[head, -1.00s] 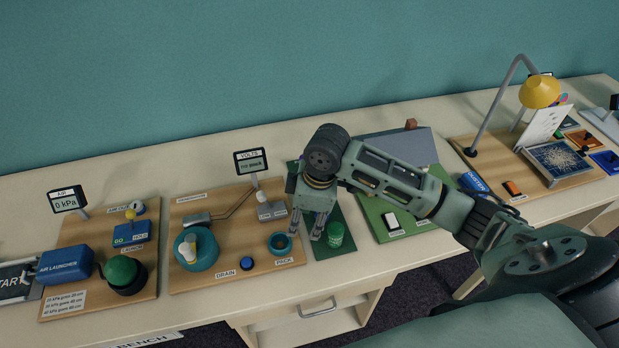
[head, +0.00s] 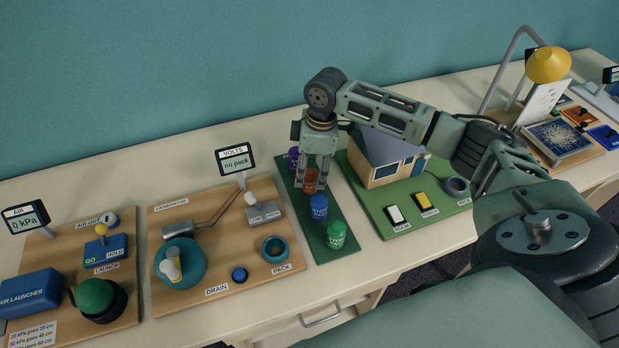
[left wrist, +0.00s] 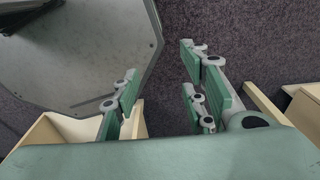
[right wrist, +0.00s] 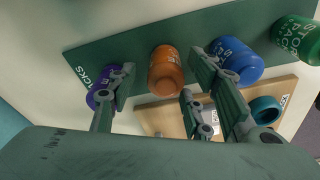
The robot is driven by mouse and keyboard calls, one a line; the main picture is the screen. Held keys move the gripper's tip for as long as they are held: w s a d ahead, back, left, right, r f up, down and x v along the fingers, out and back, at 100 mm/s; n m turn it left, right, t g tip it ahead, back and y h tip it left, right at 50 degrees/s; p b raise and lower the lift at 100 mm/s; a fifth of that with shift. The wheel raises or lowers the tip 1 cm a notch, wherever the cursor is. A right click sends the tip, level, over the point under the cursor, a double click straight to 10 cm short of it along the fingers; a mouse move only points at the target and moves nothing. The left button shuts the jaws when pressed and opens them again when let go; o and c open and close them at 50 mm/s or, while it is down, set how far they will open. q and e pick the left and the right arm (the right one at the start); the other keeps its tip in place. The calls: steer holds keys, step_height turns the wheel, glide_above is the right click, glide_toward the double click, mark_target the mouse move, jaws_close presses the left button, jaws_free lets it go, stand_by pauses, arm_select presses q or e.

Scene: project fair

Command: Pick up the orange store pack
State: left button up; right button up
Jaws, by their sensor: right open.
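The orange store pack (head: 311,179) stands on the dark green strip in a row of packs, partly hidden by my right gripper (head: 313,186) in the head view. My right gripper is open, pointing down with its fingers around or just above the pack; contact cannot be told. In the right wrist view the orange pack (right wrist: 166,70) shows between the spread fingers of the right gripper (right wrist: 163,90). My left gripper (left wrist: 160,90) is open and empty in the left wrist view, above the floor beside an open drawer.
A purple pack (right wrist: 99,88) stands on one side of the orange one. A blue pack (head: 319,206) and a green pack (head: 336,235) stand on the other. The generator board (head: 225,268) is left, the model house (head: 385,160) right.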

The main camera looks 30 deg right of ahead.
mark_target(310, 177)
arm_select(q)
steer(key=shift+w+r, duration=0.5)
steer(key=shift+w, duration=0.2)
arm_select(e)
steer(key=shift+a+f, duration=0.15)
steer(key=shift+f, duration=1.35)
steer(key=shift+c, duration=0.5)
